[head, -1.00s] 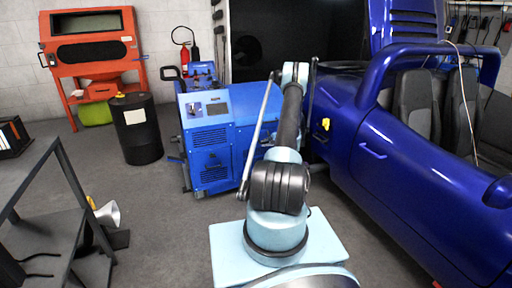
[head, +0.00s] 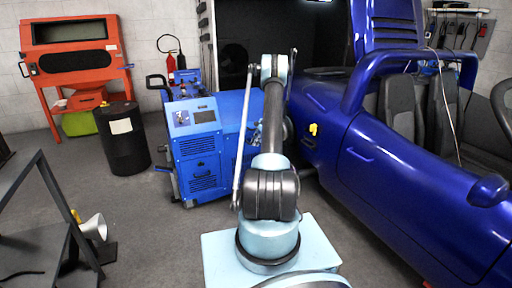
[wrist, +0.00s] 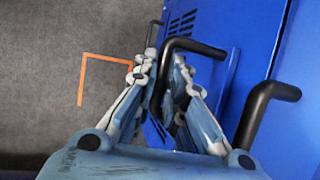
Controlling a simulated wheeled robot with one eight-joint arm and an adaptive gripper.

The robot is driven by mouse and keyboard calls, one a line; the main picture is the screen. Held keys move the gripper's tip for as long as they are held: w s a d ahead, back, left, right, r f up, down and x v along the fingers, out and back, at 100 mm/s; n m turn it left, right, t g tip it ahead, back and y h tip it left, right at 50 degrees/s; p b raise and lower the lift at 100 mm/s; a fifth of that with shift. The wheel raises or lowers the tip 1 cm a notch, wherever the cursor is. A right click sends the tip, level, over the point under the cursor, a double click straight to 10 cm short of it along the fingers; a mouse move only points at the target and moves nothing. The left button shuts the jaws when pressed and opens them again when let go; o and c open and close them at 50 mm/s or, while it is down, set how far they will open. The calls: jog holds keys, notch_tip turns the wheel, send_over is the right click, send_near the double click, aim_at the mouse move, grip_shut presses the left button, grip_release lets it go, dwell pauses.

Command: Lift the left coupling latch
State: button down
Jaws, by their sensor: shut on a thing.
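My gripper (wrist: 163,76) shows in the wrist view, with its two pale blue-grey fingers closed around a black bent bar. This bar (wrist: 196,45), the left of two black handles on the blue machine, looks like the left coupling latch. Its lower part is hidden between the fingers. A second black bent handle (wrist: 272,90) stands to the right, apart from the fingers. The blue machine (wrist: 225,25) lies behind both. In the head view the blue machine (head: 197,146) stands left of my arm. My gripper and the latch cannot be made out there.
A blue car (head: 400,165) stands close on the right of my arm. A black drum (head: 123,150) and an orange cabinet (head: 75,55) are at the back left. A dark shelf (head: 35,225) is at the front left.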

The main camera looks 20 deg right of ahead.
jog(key=shift+w+r, duration=0.25)
jog(key=shift+r, duration=0.25)
jog(key=shift+w+r, duration=0.1)
jog(key=shift+w, duration=0.05)
jog(key=c, duration=1.7)
grip_release()
jog(key=shift+a, duration=0.1)
jog(key=shift+o, duration=0.2)
jog(key=shift+d+r, duration=0.2)
jog(key=v, duration=1.1)
jog(key=shift+r, duration=0.15)
